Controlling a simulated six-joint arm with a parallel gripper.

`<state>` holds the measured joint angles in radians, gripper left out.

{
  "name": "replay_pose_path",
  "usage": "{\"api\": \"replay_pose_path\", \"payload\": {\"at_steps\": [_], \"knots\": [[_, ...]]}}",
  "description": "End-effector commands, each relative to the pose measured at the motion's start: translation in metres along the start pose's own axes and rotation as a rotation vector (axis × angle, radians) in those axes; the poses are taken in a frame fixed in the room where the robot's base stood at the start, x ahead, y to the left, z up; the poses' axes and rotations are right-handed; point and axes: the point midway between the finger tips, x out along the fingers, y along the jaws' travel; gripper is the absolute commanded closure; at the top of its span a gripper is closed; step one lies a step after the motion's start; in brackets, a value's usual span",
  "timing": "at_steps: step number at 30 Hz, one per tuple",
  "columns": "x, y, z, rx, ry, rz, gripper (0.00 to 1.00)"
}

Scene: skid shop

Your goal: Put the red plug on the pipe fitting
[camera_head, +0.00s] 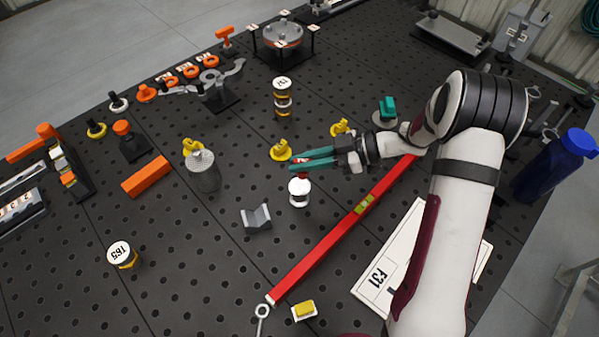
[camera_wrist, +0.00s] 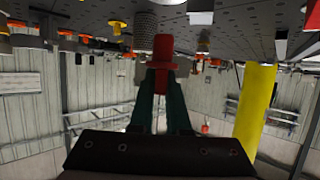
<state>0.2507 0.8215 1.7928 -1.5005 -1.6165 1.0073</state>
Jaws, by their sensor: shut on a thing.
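My gripper (camera_head: 294,162) has teal fingers and is shut on the red plug (camera_wrist: 162,48), which sits between the fingertips in the wrist view (camera_wrist: 160,78). In the head view only a small red part shows at the fingertips. A short white round piece with a dark band (camera_head: 300,190), which looks like the pipe fitting, stands on the bench just below the fingertips in the picture. The plug looks apart from it, but the exact gap is hard to tell. A pale piece, perhaps the same one, shows at the top of the wrist view (camera_wrist: 200,10).
A knurled grey cylinder (camera_head: 203,172) stands to the left. Yellow pieces (camera_head: 281,151) (camera_head: 340,127) stand close around the gripper. A grey V-block (camera_head: 256,218) and a red level (camera_head: 335,235) lie in front. The perforated bench (camera_head: 190,270) is mostly clear at front left.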

Motion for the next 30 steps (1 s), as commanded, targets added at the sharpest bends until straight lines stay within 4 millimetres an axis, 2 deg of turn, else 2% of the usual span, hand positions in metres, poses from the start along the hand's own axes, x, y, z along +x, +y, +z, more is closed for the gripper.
{"api": "replay_pose_path", "payload": {"at_steps": [2,6,8,18,19,24,30], "knots": [[0.009,0.001,0.004,0.000,0.001,-0.001,1.00],[0.020,0.002,0.030,0.002,0.001,-0.001,1.00],[0.023,0.002,0.036,0.001,0.000,0.000,1.00],[0.024,0.002,0.041,-0.001,0.000,0.000,1.00],[0.024,0.002,0.041,-0.001,0.000,0.000,0.84],[0.024,0.002,0.041,-0.001,0.000,0.000,0.56],[0.024,0.002,0.041,-0.001,0.000,0.000,0.56]]}}
